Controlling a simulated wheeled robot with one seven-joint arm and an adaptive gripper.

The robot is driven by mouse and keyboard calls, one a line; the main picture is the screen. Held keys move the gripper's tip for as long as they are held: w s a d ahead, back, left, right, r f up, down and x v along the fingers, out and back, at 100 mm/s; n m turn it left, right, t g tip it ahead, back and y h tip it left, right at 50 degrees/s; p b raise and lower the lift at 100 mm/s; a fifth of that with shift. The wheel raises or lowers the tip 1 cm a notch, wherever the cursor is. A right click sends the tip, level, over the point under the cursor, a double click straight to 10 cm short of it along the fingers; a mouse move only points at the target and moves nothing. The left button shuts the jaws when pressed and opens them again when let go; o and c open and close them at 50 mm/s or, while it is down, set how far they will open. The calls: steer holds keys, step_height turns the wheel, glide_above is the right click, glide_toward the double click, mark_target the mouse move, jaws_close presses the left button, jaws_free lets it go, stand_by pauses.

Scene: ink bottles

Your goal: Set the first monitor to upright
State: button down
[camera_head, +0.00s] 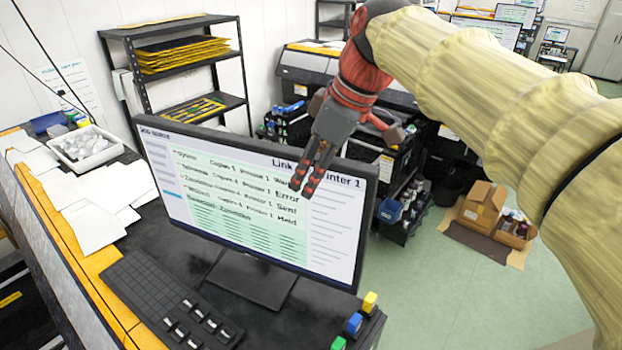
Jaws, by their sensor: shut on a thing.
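The monitor (215,205) stands on its dark foot (252,280) on the black desk. Its lit screen shows a printer list, with "Link" and "Printer 1" at the top. Its top edge slopes down to the right in the picture; how far it leans back or forward is hard to tell. My gripper (305,184) reaches down from above at the upper right of the screen. Its red fingertips are close together over the screen and shut on the monitor. They cover part of the title text. The exact contact and the monitor's back are hidden.
A black keyboard (150,295) lies before the monitor. Coloured blocks (354,325) stand at the desk's right corner. White papers (95,215) and a white tray (85,146) lie at left. A shelf rack (130,70) stands behind. Green floor (440,300) is open at right.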

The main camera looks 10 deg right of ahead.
steer(key=c, duration=1.6)
jaws_free()
steer(key=v, duration=1.2)
